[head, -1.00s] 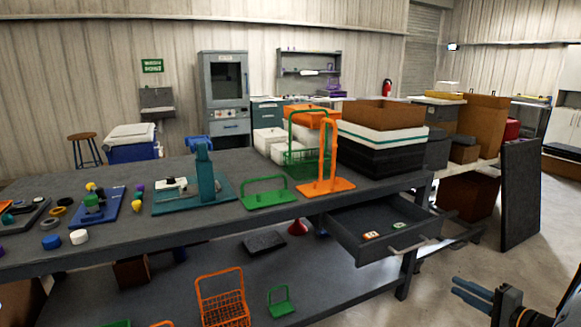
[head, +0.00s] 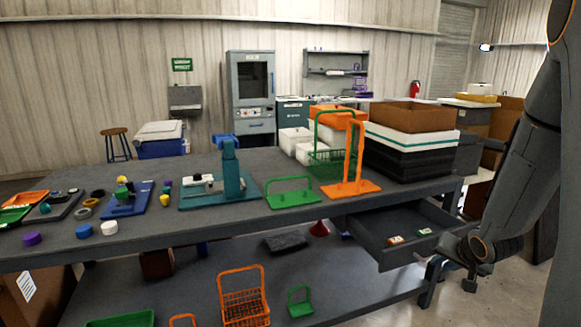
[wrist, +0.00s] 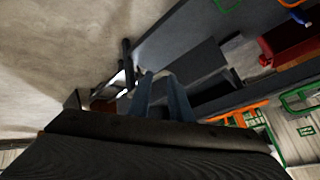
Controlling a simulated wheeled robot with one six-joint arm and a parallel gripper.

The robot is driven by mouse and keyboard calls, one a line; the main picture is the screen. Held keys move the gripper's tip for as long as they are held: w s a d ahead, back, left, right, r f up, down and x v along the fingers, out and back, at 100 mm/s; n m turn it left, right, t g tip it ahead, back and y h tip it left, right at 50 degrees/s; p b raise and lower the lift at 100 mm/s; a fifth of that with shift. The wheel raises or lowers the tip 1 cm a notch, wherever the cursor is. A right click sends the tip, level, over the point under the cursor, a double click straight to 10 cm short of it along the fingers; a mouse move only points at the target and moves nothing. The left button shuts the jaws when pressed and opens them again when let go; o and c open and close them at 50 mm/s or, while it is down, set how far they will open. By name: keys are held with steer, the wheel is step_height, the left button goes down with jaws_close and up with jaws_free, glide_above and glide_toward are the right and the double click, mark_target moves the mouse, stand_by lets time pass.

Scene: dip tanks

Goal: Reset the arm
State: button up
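My arm comes down the right side of the head view, bent at the wrist beside the open drawer. My gripper (head: 436,270) is low at the drawer's front right corner, partly hidden by the wrist and small in that view. In the wrist view its two blue-grey fingers (wrist: 160,76) stand apart with nothing seen between them. The grey drawer (head: 400,252) is pulled out from under the workbench and holds two small items, one orange and white (head: 395,240) and one green and white (head: 424,232).
The long grey workbench (head: 240,222) carries a green rack (head: 292,198), an orange stand (head: 350,187), a teal fixture (head: 231,180) and stacked trays (head: 410,150). An orange basket (head: 245,310) stands on the lower shelf. Open floor lies at the front right.

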steer(key=s+a+r+n+g, duration=0.3)
steer(key=s+a, duration=0.8)
steer(key=a, duration=0.1)
steer(key=s+a+r+n+g+y, duration=0.1)
steer(key=s+a+r+n+g, duration=0.2)
steer(key=s+a, duration=0.9)
steer(key=shift+a+r+n+g, duration=0.35)
steer(key=shift+n+g, duration=0.25)
steer(key=shift+g, duration=0.2)
steer(key=shift+w, duration=0.1)
